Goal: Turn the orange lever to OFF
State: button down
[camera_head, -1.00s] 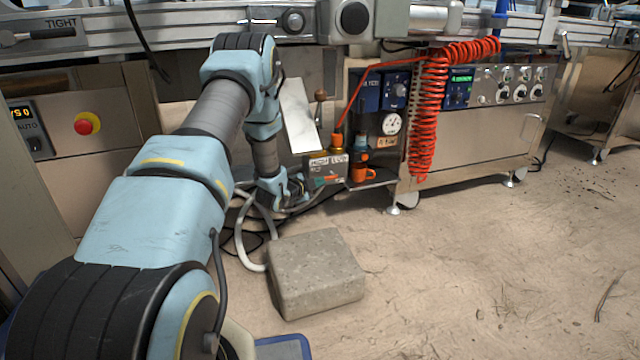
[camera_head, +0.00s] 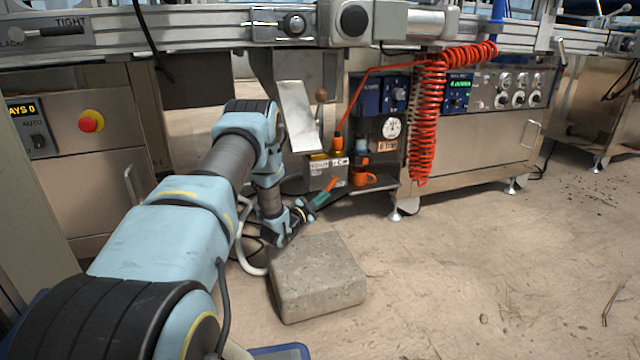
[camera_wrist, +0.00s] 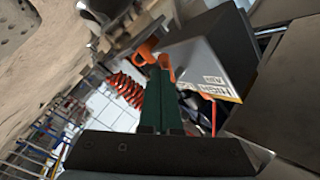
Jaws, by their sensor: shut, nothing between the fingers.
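The orange lever (camera_head: 331,183) appears as a short slanted orange bar low in front of a grey box (camera_head: 322,176). In the wrist view an orange piece (camera_wrist: 167,68), likely this lever, shows just past my fingertips, beside the box with a white label (camera_wrist: 212,78). My gripper (camera_head: 321,197) has green fingers and is shut and empty; it comes from the lower left with its tips at the orange bar. The wrist view shows the fingers (camera_wrist: 160,85) side by side. I cannot tell whether they touch the lever. No OFF mark is readable.
A red coiled hose (camera_head: 428,120) hangs farther right. A concrete block (camera_head: 318,280) lies on the floor below my gripper. A slanted metal plate (camera_head: 296,115) is above. The floor at right is mostly clear.

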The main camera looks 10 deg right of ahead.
jog(key=shift+w+d+f, duration=0.15)
jog(key=shift+d+f, duration=0.55)
jog(key=shift+f, duration=0.1)
jog(key=p+v, duration=0.5)
jog(key=v, duration=0.6)
